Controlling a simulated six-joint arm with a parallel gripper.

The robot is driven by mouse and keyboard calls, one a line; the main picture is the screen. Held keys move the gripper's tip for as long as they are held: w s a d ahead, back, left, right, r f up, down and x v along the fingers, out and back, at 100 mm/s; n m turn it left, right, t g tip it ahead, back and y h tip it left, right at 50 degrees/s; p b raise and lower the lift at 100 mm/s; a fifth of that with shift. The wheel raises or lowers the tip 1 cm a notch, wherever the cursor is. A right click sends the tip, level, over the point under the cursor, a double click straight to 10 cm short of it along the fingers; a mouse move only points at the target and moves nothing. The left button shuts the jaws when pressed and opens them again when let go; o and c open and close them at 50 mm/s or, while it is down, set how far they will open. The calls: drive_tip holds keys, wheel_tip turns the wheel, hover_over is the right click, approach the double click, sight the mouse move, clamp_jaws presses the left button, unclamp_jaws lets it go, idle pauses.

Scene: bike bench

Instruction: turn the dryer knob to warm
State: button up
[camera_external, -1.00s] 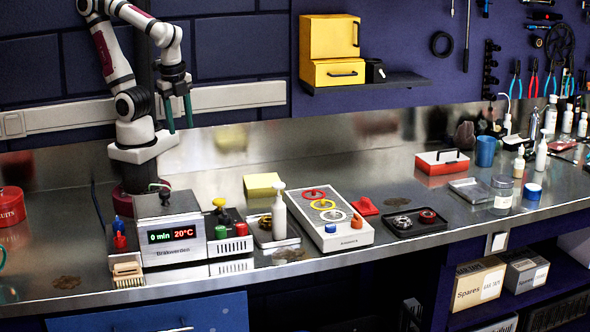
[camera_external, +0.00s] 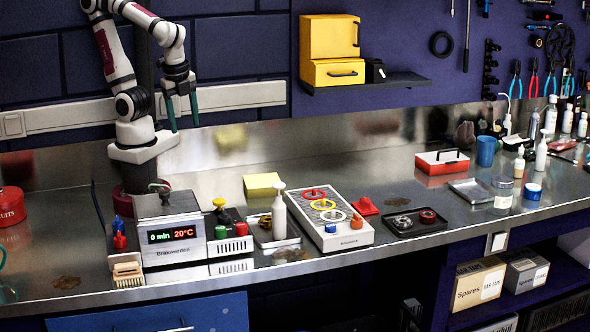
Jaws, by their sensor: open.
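A steel box with a dark display (camera_external: 172,234) reading "0 min 20°C" stands at the front left of the bench. It looks like the dryer, though its label is too small to read surely. A small dark knob (camera_external: 164,197) is on its top; its setting cannot be made out. My gripper (camera_external: 183,119) is open and empty, its two green fingers pointing down. It hangs in the air above and behind the box, near the wall, apart from everything.
Right of the box stand a unit with coloured buttons (camera_external: 229,229), a white bottle (camera_external: 279,216) and a white panel with coloured rings (camera_external: 327,224). Blue and red knobs (camera_external: 118,233) stand close on its left. A yellow block (camera_external: 262,185) lies behind. The bench's back middle is clear.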

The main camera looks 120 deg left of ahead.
drive_tip(key=w+a+m+y, duration=0.1)
drive_tip(key=w+m+y, duration=0.6)
drive_tip(key=w, duration=1.2)
drive_tip(key=m+t+y, duration=0.2)
drive_tip(key=m+t, duration=0.6)
drive_tip(key=m, duration=0.4)
approach(356, 219)
drive_tip(key=x, duration=0.8)
drive_tip(key=shift+s+f, duration=0.1)
drive_tip(key=shift+f, duration=0.05)
drive_tip(key=shift+w+a+f, duration=0.15)
drive_tip(key=shift+w+a, duration=0.15)
drive_tip(key=shift+a, duration=0.15)
clamp_jaws()
